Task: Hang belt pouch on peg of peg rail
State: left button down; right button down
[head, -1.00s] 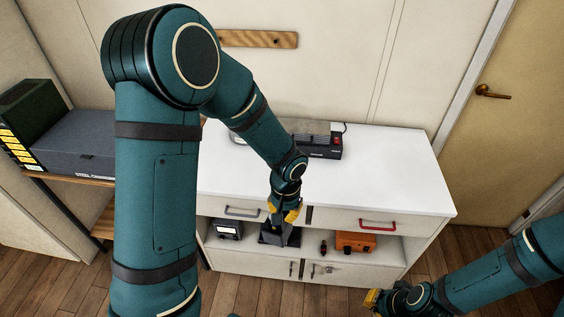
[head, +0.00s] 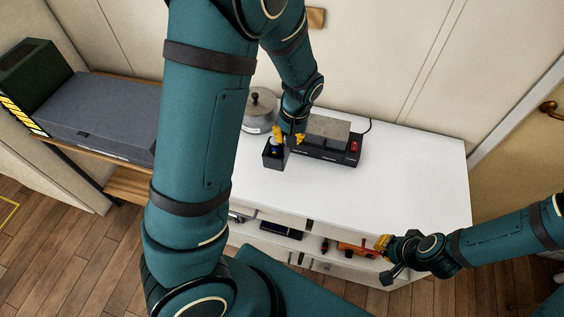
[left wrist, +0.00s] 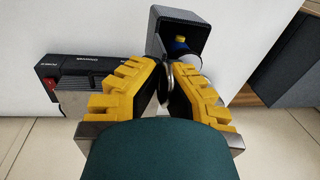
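The belt pouch (head: 274,157), a dark grey open-topped box, is at my left gripper (head: 288,136) over the white cabinet top. I cannot tell in the head view whether it touches the top. In the left wrist view, the yellow fingers of the left gripper (left wrist: 166,92) close on a thin, pale part beside the pouch (left wrist: 190,22). Something blue and yellow shows inside the pouch. The wooden peg rail (head: 317,18) is on the back wall, mostly hidden by my left arm; its pegs do not show. My right gripper (head: 381,243) is by the cabinet front, its fingers too small to judge.
A black device with a grey block (head: 327,150) stands just right of the pouch, and a lidded metal pot (head: 259,110) behind it. The cabinet top (head: 410,185) is clear on the right. An orange box (head: 356,249) sits in the cubby below. A grey case (head: 100,115) lies on the left shelf.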

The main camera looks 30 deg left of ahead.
aim_at(287, 155)
pick_arm(q)
jog(key=f, duration=0.4)
jog(key=shift+s+f+b, duration=0.2)
jog(key=shift+f+b, duration=0.1)
jog(key=shift+w+f, duration=0.1)
jog(key=shift+f, duration=2.35)
jog(key=shift+f+b, duration=0.1)
jog(key=shift+b, duration=0.25)
jog(key=c, duration=1.1)
grip_release()
jog(key=shift+c, duration=0.2)
